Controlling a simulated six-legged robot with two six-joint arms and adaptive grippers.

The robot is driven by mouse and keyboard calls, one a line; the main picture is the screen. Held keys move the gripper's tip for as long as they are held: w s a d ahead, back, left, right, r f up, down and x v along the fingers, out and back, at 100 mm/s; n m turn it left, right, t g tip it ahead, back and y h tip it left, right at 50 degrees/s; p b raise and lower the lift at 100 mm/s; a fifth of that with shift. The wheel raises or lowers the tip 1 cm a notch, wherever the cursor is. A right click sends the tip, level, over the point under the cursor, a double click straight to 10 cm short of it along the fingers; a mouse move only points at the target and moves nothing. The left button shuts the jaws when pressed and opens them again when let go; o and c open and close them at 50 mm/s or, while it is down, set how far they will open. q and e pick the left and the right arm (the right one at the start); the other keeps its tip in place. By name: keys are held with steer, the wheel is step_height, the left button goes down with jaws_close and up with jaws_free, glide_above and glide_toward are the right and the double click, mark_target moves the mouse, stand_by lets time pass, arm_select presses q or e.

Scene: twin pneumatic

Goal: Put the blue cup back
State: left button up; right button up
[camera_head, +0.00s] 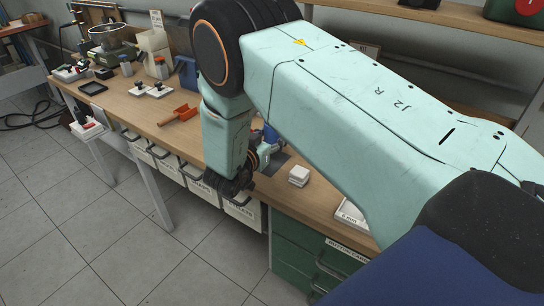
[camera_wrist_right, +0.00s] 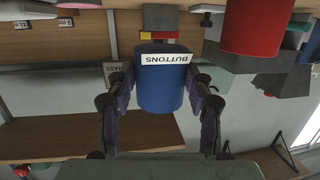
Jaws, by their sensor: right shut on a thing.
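The blue cup (camera_wrist_right: 160,82) is in the middle of the right wrist view, with a white label reading BUTTONS that appears upside down. My right gripper (camera_wrist_right: 160,98) is shut on the cup, one finger against each side. In the head view my right arm reaches over the bench, its dark wrist end (camera_head: 238,182) near the front edge. A small blue patch (camera_head: 270,134) shows beside the arm there; I cannot tell whether it is the cup. Whether the cup touches any surface is hidden. My left gripper is not in view.
A red cup (camera_wrist_right: 255,30) is close to the blue cup in the wrist view. On the wooden bench (camera_head: 130,105) are a red tool (camera_head: 180,115), white blocks (camera_head: 298,175) and a blue bin (camera_head: 188,72). Labelled bins (camera_head: 200,182) hang below its front edge.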

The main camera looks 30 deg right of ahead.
mark_target(271, 164)
step_height(271, 164, down, 2)
steer(key=shift+w+f, duration=0.15)
steer(key=shift+f, duration=0.05)
steer(key=f, duration=0.3)
steer(key=shift+s+f, duration=0.15)
steer(key=shift+s, duration=0.05)
steer(key=shift+f, duration=0.3)
steer(key=shift+w, duration=0.2)
steer(key=shift+s+f+b, duration=0.1)
steer(key=shift+f+b, duration=0.05)
steer(key=shift+b, duration=0.25)
steer(key=o, duration=0.9)
steer(key=shift+s, duration=0.1)
steer(key=o, duration=0.3)
steer(key=shift+f, duration=0.1)
steer(key=shift+o, duration=0.2)
